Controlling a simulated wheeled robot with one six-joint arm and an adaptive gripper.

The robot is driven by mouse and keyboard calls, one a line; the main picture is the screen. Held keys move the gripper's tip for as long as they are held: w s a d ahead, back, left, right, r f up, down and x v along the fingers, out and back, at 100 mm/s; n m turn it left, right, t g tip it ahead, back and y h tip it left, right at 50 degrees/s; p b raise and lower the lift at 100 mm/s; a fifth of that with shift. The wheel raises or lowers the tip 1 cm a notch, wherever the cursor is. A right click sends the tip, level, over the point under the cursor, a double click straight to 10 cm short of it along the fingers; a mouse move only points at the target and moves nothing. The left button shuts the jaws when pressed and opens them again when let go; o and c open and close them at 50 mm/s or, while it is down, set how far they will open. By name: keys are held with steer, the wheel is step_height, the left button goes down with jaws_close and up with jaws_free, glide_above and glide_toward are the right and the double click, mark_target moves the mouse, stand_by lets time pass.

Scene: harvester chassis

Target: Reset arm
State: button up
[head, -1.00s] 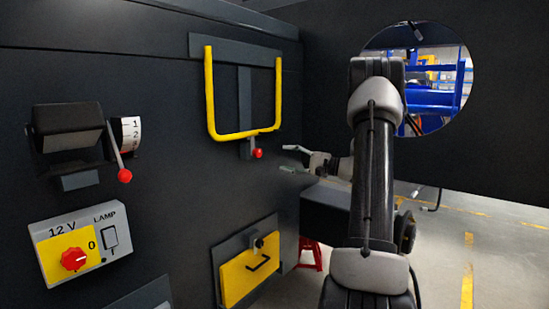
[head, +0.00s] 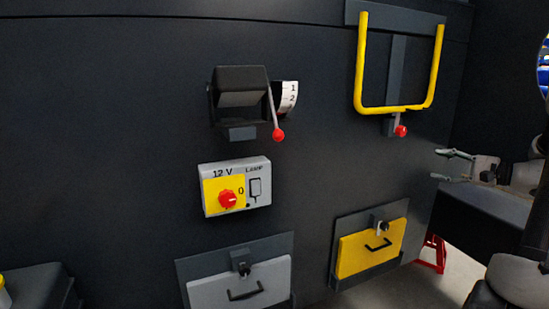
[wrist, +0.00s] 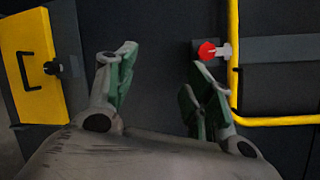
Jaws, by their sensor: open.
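My gripper (head: 455,166) is at the right edge of the head view, with its two fingers spread apart. It is open and empty. In the wrist view its green-padded fingers (wrist: 160,90) stand apart with dark panel between them. A red-knobbed latch (head: 400,131) sits under a yellow U-shaped bar (head: 394,109) on the dark chassis wall, above and left of my gripper. In the wrist view the red knob (wrist: 207,51) is beyond the right finger, and I cannot tell how far. Most of my arm is cut off at the right.
The wall carries a lever (head: 278,134) with a number scale, a 12 V lamp switch box (head: 210,209), a yellow hatch (head: 355,256) and a grey hatch (head: 215,292). A red stand (head: 434,254) is on the floor at the right. Floor near it is open.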

steer(key=s+a+f+n+g+h, duration=0.1)
steer(key=s+a+f+g+h, duration=0.25)
steer(key=s, duration=0.55)
steer(key=s+a+f+n+g+h, duration=0.1)
steer(key=s+a+f+n+g, duration=0.15)
steer(key=s+a+g, duration=0.45)
steer(key=s+a+r+n+t+h, duration=0.1)
steer(key=s+a+r+n+h, duration=0.2)
steer(key=s+r+n, duration=0.2)
steer(key=s+a+r+n+t+h, duration=0.1)
steer(key=s+a+r+n+h, duration=0.3)
steer(key=s, duration=0.4)
steer(key=shift+s+a+r+n+t, duration=0.2)
steer(key=shift+s+r+n+t, duration=0.25)
steer(key=shift+n, duration=0.4)
steer(key=shift+w, duration=0.1)
